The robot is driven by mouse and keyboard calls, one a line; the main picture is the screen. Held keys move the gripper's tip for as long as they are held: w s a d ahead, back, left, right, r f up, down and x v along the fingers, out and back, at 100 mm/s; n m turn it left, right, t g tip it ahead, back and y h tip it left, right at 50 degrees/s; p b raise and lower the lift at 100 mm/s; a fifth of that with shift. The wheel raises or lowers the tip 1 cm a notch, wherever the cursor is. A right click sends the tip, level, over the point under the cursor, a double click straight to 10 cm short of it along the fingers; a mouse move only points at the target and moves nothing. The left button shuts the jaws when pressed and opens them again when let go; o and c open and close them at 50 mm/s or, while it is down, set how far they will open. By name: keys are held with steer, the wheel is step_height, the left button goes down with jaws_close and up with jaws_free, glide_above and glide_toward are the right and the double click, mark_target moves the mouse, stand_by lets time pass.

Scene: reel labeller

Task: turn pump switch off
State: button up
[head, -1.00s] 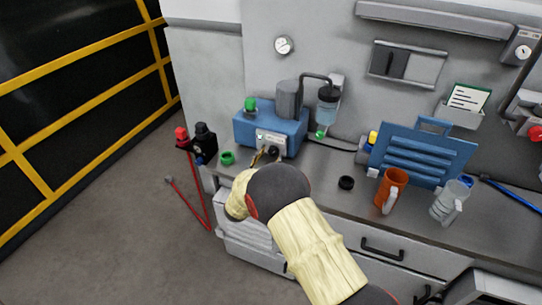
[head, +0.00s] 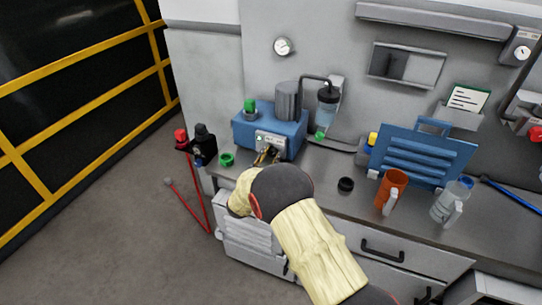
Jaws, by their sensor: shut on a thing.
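The pump is a blue box (head: 290,140) with a grey motor cylinder (head: 289,101) and a clear jar (head: 327,109), standing at the left end of the counter. Its pale front panel (head: 268,139) faces me and carries the switch area. My gripper (head: 267,156) is at the lower part of this panel, its brassy fingers shut on a dark knob-like part there, which I take to be the pump switch. The fingers and my wrist hide most of it, so its position cannot be read.
A green ring (head: 227,159) lies left of my gripper and a black cap (head: 346,184) to its right. An orange mug (head: 391,190), a clear jug (head: 450,201) and a blue louvred panel (head: 422,154) stand further right. Red-capped black fittings (head: 200,143) sit at the counter's left end.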

steer(key=c, duration=0.4)
steer(key=shift+n+p, duration=0.4)
steer(key=n+p, duration=0.2)
steer(key=n, duration=0.1)
steer(key=shift+r, duration=0.1)
steer(key=n+p, duration=0.3)
steer(key=n, duration=0.1)
steer(key=shift+a+n, duration=0.1)
steer(key=shift+n, duration=0.2)
steer(key=n+p, duration=0.2)
steer(key=n, duration=0.3)
steer(key=shift+a+p, duration=0.1)
steer(key=shift+p, duration=0.2)
steer(key=shift+n+p, duration=0.75)
steer(key=shift+n, duration=1.45)
steer(key=shift+f, duration=0.2)
